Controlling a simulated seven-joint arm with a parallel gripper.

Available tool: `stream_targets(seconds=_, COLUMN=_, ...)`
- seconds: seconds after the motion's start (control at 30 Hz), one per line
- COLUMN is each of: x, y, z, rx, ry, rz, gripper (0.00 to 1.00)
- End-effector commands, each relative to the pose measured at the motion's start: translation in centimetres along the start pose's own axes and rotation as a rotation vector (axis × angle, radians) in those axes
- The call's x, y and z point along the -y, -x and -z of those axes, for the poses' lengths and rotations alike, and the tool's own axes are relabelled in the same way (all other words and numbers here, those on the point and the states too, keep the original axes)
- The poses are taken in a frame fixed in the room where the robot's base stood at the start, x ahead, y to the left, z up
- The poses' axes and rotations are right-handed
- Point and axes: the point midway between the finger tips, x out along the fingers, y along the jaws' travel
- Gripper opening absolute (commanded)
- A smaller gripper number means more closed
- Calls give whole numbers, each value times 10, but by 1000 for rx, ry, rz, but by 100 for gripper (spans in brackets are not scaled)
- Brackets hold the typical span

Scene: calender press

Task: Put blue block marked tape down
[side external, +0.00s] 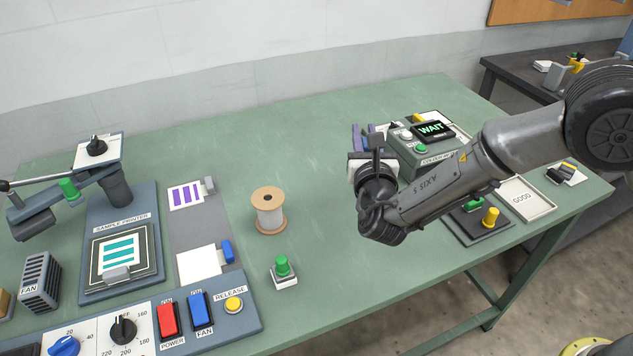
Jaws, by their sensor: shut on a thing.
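My gripper (374,150) is above the right half of the green table, in front of the colour reader. It points away from the camera, and my wrist covers most of it. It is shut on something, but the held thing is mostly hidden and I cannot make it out. Small blue-purple pieces (357,138) show just beside the fingers; I cannot tell whether they are held or stand behind. No mark reading tape is legible. A small blue block (228,251) stands at the right edge of a white card (199,266) on the grey strip.
A thread spool (269,212) and a green-knobbed stamp (283,270) stand mid-table. The sample printer (150,205) and switch panel (250,318) fill the left. The colour reader (420,160) shows WAIT; a GOOD tray (540,207) lies right. Table between spool and arm is clear.

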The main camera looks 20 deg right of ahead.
Motion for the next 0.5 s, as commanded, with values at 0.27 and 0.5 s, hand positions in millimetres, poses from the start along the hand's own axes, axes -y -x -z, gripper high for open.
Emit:
stream_targets(seconds=0.27, x=-22, y=-27, z=22, rx=2, ry=-3, rz=4, gripper=0)
stream_targets(seconds=0.5, x=-54, y=-65, z=44, rx=2, ry=-4, rz=3, gripper=0)
